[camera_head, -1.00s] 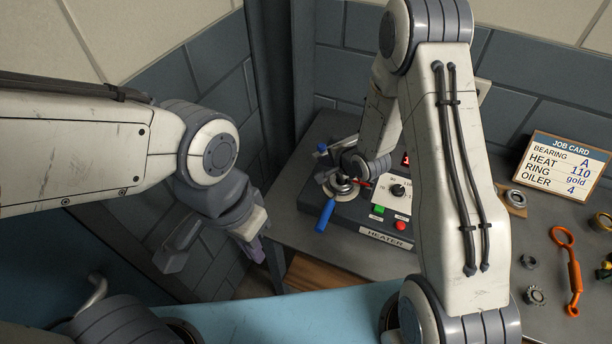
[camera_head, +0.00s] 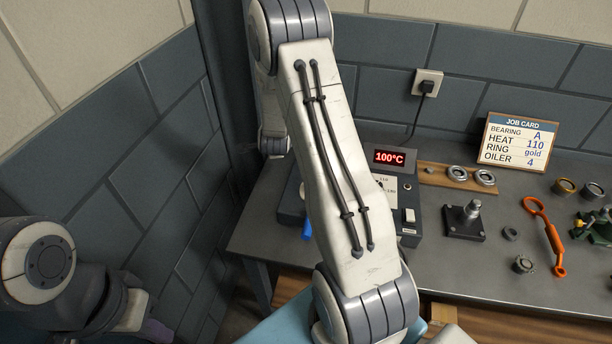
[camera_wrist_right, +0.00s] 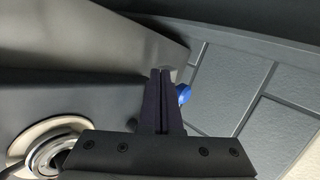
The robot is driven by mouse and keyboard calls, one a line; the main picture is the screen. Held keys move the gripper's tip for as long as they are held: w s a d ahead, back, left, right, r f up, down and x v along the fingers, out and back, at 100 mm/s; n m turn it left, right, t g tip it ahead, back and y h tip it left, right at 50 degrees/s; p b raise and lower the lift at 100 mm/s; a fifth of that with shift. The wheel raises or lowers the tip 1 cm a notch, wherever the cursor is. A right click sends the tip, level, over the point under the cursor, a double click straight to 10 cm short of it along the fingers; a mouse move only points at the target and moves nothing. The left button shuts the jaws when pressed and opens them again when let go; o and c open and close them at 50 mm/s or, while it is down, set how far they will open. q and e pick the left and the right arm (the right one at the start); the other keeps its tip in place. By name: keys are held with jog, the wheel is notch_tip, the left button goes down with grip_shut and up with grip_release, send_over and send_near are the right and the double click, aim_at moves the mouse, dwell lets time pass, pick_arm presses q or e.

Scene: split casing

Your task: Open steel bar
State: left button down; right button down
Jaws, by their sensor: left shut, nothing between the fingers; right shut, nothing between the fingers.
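The heater (camera_head: 408,222) stands on the bench with its display reading 100°C. My right arm hides most of it in the head view, including the steel bar; a bit of blue handle (camera_head: 306,228) shows at its left. In the right wrist view my right gripper (camera_wrist_right: 163,72) is shut, with a blue knob (camera_wrist_right: 184,93) just right of its fingers. A bearing ring (camera_wrist_right: 50,152) sits lower left there. A broad grey surface fills the upper left; I cannot tell whether it is the steel bar. My left gripper (camera_head: 155,328) is shut and empty at lower left, away from the heater.
A job card (camera_head: 518,143) stands at the back right. A wooden board (camera_head: 458,183) with rings, a post on a black base (camera_head: 465,222), an orange tool (camera_head: 546,236) and small rings lie right of the heater. Walls close off the left and back.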

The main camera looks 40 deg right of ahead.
jog(key=shift+w+d, duration=0.1)
jog(key=shift+w, duration=0.1)
jog(key=shift+s, duration=0.1)
dwell(0.4)
jog(key=s+a+r+b, duration=0.2)
jog(key=s+a+r, duration=0.4)
jog(key=s+a, duration=0.1)
jog(key=shift+s+a+r, duration=0.15)
jog(key=shift+s+r, duration=0.25)
jog(key=shift+s, duration=0.45)
